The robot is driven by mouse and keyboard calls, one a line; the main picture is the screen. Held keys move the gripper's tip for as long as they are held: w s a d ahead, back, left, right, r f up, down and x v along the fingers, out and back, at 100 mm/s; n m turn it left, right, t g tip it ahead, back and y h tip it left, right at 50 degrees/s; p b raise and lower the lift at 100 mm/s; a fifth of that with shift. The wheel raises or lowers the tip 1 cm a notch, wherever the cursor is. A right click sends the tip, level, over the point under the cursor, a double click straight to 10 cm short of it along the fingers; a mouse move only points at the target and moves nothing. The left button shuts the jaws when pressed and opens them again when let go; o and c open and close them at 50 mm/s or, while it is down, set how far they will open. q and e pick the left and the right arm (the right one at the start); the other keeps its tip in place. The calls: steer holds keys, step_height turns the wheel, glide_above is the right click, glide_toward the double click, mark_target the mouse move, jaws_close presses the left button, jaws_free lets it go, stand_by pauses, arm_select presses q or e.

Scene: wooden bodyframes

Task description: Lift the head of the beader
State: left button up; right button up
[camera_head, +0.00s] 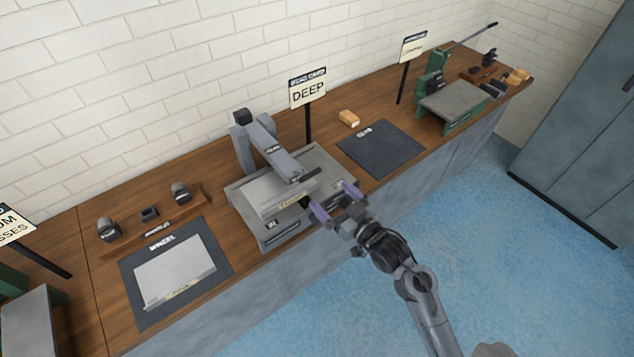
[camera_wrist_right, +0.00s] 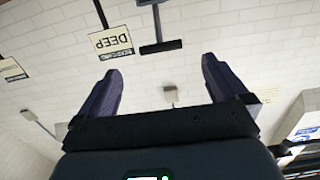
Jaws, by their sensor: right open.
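The beader (camera_head: 262,222) is a grey machine on the wooden bench. Its grey head (camera_head: 272,147) slopes down from a rear post toward the front plate. A dark bar-like handle (camera_head: 308,173) sits at the head's front end. My right gripper (camera_head: 335,202) is open and empty, just in front of and below that handle, apart from it as far as I can tell. In the right wrist view both purple fingers (camera_wrist_right: 162,88) are spread wide with nothing between them. A dark T-shaped bar (camera_wrist_right: 160,47) shows beyond them, probably the handle. My left gripper is not in view.
A DEEP sign (camera_head: 308,88) stands behind the beader. To the right are a dark mat (camera_head: 380,147), a wooden block (camera_head: 349,118) and a green machine (camera_head: 452,103). To the left, a panel (camera_head: 175,270) lies on a mat. The floor in front is clear.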

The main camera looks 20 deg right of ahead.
mark_target(311, 175)
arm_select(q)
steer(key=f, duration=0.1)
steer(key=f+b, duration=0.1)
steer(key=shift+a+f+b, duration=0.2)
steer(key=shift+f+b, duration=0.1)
arm_select(e)
steer(key=shift+t, duration=0.3)
steer(key=x, duration=1.2)
steer(key=shift+r, duration=0.25)
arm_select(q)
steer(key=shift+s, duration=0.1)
